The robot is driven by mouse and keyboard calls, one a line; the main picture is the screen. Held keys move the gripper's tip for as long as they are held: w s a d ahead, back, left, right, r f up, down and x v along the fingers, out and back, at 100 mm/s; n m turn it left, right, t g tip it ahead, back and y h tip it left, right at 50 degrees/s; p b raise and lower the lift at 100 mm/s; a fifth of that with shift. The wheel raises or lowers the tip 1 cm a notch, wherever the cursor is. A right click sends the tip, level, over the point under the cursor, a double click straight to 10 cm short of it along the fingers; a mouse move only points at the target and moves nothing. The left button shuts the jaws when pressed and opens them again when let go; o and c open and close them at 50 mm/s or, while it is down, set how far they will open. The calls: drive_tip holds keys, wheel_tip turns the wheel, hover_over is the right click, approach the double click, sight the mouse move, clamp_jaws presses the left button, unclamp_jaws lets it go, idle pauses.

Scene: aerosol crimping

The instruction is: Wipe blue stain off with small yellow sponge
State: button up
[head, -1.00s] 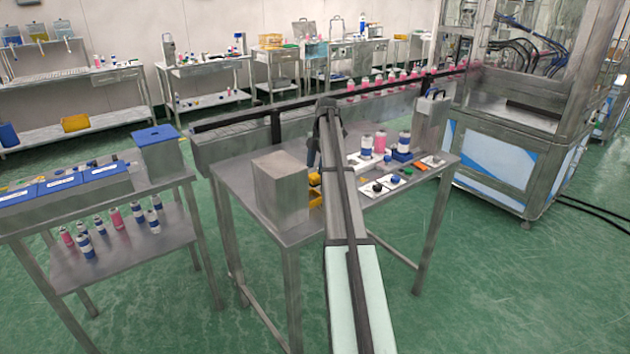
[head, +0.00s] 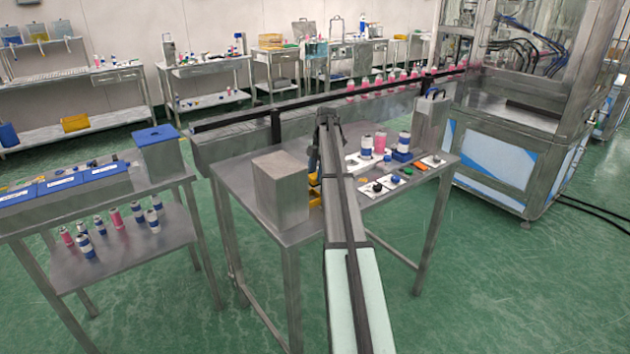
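My arm reaches away over the steel table (head: 240,212) in the head view, and its links cover the middle of the tabletop. My gripper is hidden behind the arm, so its fingers do not show. A small yellow piece (head: 313,179) shows just left of the arm, above a larger yellow-orange item (head: 315,197); I cannot tell which, if either, is the sponge. Another small yellow piece (head: 362,180) lies just right of the arm. No blue stain can be made out; it may be hidden by the arm.
A steel box (head: 280,190) stands left of the arm. Right of it are cans (head: 380,143), a blue holder (head: 402,156), white plates with dark and blue knobs (head: 395,180), an orange item (head: 420,166) and a steel container (head: 430,122). A conveyor (head: 225,138) runs behind.

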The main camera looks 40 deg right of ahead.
drive_tip(key=shift+c, duration=1.3)
drive_tip(key=shift+r, duration=0.15)
drive_tip(key=shift+r, duration=2.4)
